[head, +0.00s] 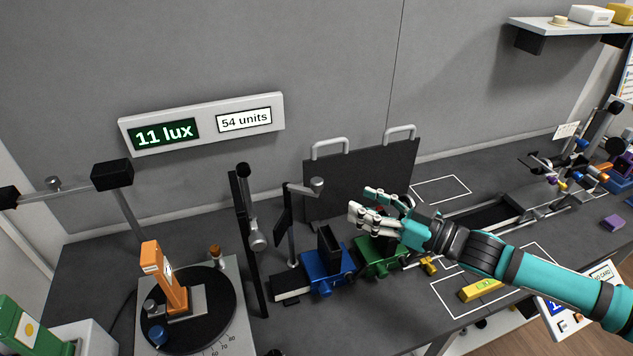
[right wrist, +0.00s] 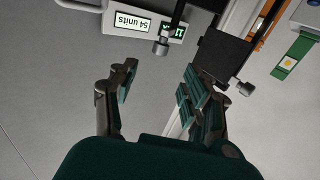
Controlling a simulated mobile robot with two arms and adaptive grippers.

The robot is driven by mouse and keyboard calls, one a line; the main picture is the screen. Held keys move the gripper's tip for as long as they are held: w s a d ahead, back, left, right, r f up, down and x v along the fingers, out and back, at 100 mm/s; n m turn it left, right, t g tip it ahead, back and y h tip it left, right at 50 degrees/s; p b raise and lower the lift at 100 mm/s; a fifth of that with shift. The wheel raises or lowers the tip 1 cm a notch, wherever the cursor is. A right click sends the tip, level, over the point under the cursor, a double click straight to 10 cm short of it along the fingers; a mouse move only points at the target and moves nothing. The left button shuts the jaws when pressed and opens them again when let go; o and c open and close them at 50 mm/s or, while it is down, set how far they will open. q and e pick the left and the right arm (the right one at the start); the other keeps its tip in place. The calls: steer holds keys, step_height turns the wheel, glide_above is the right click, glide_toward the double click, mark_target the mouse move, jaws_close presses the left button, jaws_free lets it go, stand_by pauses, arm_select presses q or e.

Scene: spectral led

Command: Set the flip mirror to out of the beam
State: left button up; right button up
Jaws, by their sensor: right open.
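The flip mirror is not labelled, so I cannot tell for sure which part it is. Likely parts in the head view are a slanted dark arm with a grey knob (head: 317,184) on a post, and an upright dark plate (head: 329,247) on a blue carriage (head: 323,271). My right gripper (head: 362,202) is open and empty, right of that knob and above a green carriage (head: 381,257). In the right wrist view my right gripper (right wrist: 160,85) has its fingers apart; one overlaps a black square plate (right wrist: 225,52). My left gripper is not in view.
A tall narrow black plate (head: 250,240) stands left of the post. Further left is an orange holder (head: 165,275) on a round stage. A black panel with two handles (head: 358,178) stands behind. The wall display (head: 165,133) reads 11 lux and 54 units.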

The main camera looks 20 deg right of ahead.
mark_target(317, 180)
steer(key=p+x, duration=0.3)
steer(key=x, duration=0.9)
steer(key=shift+d, duration=0.1)
jaws_close()
